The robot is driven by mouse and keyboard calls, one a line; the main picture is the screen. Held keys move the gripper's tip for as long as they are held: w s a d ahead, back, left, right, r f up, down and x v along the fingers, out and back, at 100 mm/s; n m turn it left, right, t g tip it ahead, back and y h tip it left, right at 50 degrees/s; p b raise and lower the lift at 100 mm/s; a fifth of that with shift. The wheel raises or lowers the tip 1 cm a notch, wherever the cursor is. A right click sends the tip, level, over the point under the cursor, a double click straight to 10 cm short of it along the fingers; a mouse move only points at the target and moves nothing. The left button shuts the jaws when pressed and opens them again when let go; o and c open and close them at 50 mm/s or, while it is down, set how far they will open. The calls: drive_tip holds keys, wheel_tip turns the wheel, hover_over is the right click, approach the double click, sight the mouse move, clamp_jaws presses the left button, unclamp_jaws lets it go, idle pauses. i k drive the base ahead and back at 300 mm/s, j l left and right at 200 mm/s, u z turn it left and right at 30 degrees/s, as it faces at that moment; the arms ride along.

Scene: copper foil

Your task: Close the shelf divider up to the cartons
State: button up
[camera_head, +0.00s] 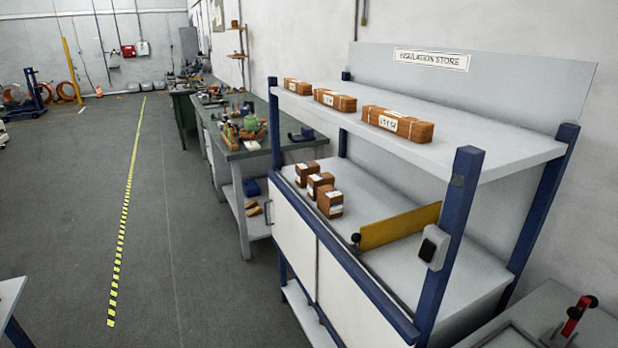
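The yellow shelf divider (400,226) stands upright on the middle shelf of the blue-framed rack. A dark knob (355,239) sits at its front end. Three brown cartons with white labels stand in a row along the front of the same shelf, to the left of the divider: a near carton (330,202), a middle carton (320,184) and a far carton (307,172). A gap of bare shelf (368,200) lies between the near carton and the divider. My gripper is not in view.
A blue post (452,230) with a grey box (433,247) stands at the near front corner. The floor (190,260) left of the rack is clear.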

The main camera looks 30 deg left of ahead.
sight(376, 234)
drive_tip(key=i+j+u, duration=0.75)
drive_tip(key=k+j, duration=0.05)
drive_tip(key=j, duration=0.05)
